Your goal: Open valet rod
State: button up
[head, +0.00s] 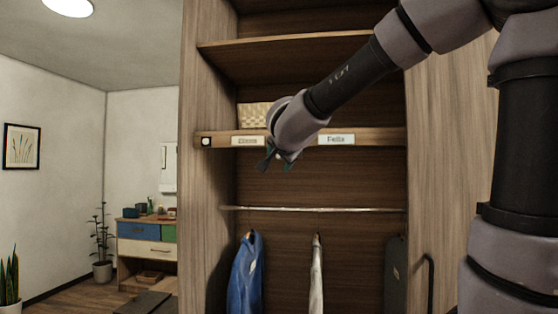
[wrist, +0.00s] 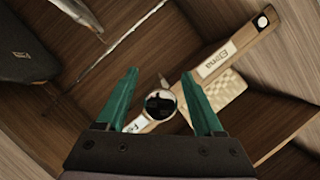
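A round, shiny metal knob (wrist: 160,104), which looks like the end of the valet rod, shows in the wrist view in front of the shelf edge, between the name labels. My gripper (head: 277,162) is at the wardrobe's labelled shelf edge (head: 378,137) in the head view, and hides the knob there. In the wrist view my gripper (wrist: 160,73) is open. Its two green fingers stand wide apart, one on each side of the knob in the picture, with visible gaps. I cannot tell how deep the knob is between them.
A thin hanging rail (head: 315,209) crosses below, with a blue garment (head: 244,272) and a pale garment (head: 317,277) on it. A dark bag-like item (head: 395,275) hangs at right. A woven basket (head: 252,115) sits on the shelf. A white round button (head: 206,141) is at the edge's left end.

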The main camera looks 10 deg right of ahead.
jog(key=v, duration=1)
jog(key=shift+s, duration=0.4)
jog(key=shift+r, duration=0.15)
jog(key=s+d+f+n+g+y, duration=0.2)
jog(key=s+d+f+n+g, duration=0.3)
jog(key=s+d+f, duration=0.7)
notch_tip(320, 180, down, 4)
jog(key=d+g, duration=0.1)
jog(key=g, duration=0.1)
jog(key=shift+r+n+g+y, duration=0.2)
jog(key=shift+n+g+y, duration=0.1)
jog(key=shift+g, duration=0.1)
dwell(0.4)
